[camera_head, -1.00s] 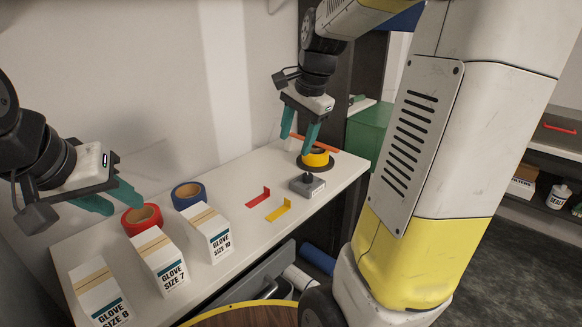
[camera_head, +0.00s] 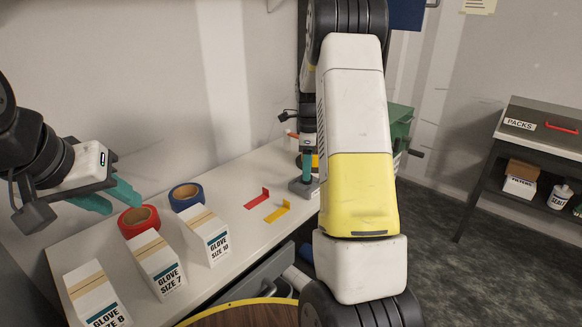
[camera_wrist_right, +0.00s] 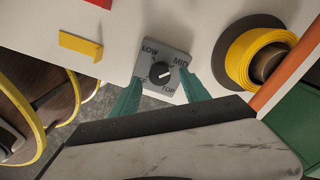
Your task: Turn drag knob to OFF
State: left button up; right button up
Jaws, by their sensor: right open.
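The drag knob (camera_wrist_right: 160,72) is a black dial with a white pointer mark on a grey plate (camera_wrist_right: 178,56), seen in the right wrist view. The white mark faces right, roughly between MID and TOP. My right gripper (camera_wrist_right: 162,88) is open, with one teal finger on each side of the plate's near part; contact cannot be told. In the head view the right gripper (camera_head: 308,169) is over the plate (camera_head: 301,188), partly behind my arm. My left gripper (camera_head: 112,200) is open and empty above the bench's left part.
A yellow tape roll (camera_wrist_right: 252,60) is right of the plate in the wrist view. Red (camera_head: 257,198) and yellow (camera_head: 277,211) brackets lie left of it on the bench (camera_head: 235,180). Red (camera_head: 139,219) and blue (camera_head: 186,196) tape rolls and glove boxes (camera_head: 208,236) stand further left.

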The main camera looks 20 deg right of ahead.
jog(key=shift+f, duration=1.2)
grip_shut()
